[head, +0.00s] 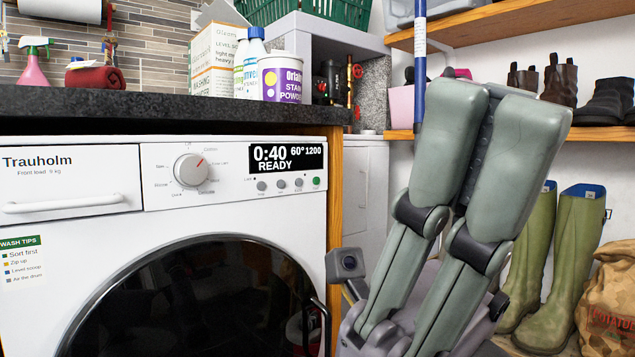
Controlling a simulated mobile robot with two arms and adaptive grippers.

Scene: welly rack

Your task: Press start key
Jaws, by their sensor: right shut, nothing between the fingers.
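The start key looks to be the small round green button (316,182) at the right end of the button row on the white washing machine (230,220). The display (287,159) above it reads 0:40, 60°, 1200 and READY. My right gripper (489,130) is large and close to the camera, to the right of the machine. Its grey-green fingers point up and are shut with nothing held. In the picture it is well apart from the button, which is in plain sight. My left gripper is not in view.
A dark worktop (170,103) overhangs the machine, with a stain powder tub (281,80), bottles and a box on it. Green wellies (568,265) and a potato sack (608,300) stand at the right, below shelves with boots. A blue pole (420,65) rises behind my gripper.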

